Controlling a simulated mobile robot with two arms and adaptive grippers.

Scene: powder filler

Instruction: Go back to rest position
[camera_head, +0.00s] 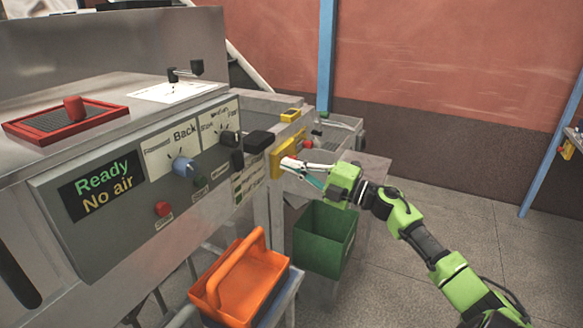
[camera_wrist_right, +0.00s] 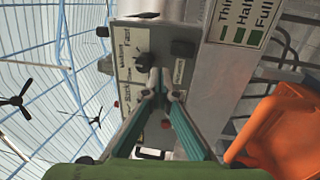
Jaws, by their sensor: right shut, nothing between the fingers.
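My right gripper (camera_head: 290,163) is shut and empty in the head view, its green arm coming in from the lower right. It is in front of the end of the machine, near a yellow part (camera_head: 286,152). In the right wrist view its two teal-sided fingers (camera_wrist_right: 160,80) meet at the tips, with the control panel (camera_wrist_right: 139,69) behind them. My left gripper is not in view.
The grey control panel (camera_head: 125,225) shows "Ready" and "No air". An orange basket (camera_head: 252,284) stands in front, below the panel; it also shows in the right wrist view (camera_wrist_right: 290,135). A green bin (camera_head: 322,240) stands below my right gripper. Floor at right is clear.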

